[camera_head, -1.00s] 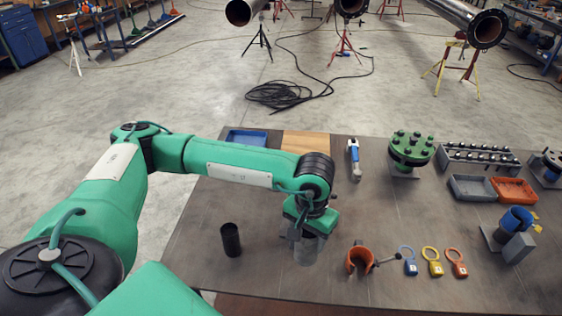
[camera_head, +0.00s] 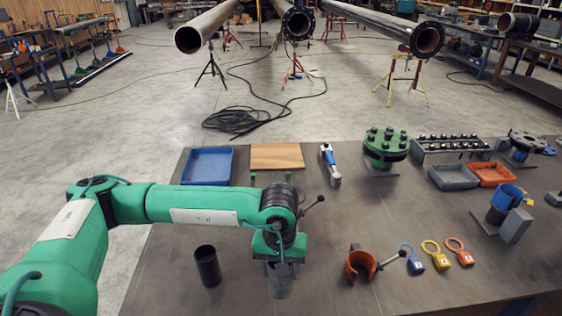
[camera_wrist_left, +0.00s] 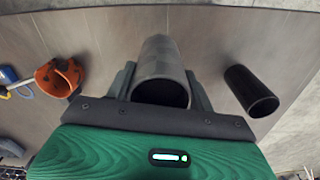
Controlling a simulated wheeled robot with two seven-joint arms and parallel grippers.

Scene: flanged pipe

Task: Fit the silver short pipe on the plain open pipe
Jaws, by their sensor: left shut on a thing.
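My left gripper (camera_head: 279,268) points down over the near part of the table and is shut on the silver short pipe (camera_head: 279,284). In the left wrist view the silver pipe (camera_wrist_left: 160,68) sits between the two fingers (camera_wrist_left: 162,88), its dark open end towards the camera. I cannot tell whether its lower end touches the table. The plain open pipe (camera_head: 207,27) is the long one at the back left, with a bare end and no flange, far beyond the table. My right gripper is not in view.
A black short pipe (camera_head: 207,267) stands left of my gripper, and an orange clamp (camera_head: 361,266) lies to its right. Two long flanged pipes (camera_head: 298,24) (camera_head: 427,39) rest on stands at the back. A coiled cable (camera_head: 235,120) lies on the open floor beyond the table (camera_head: 330,225).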

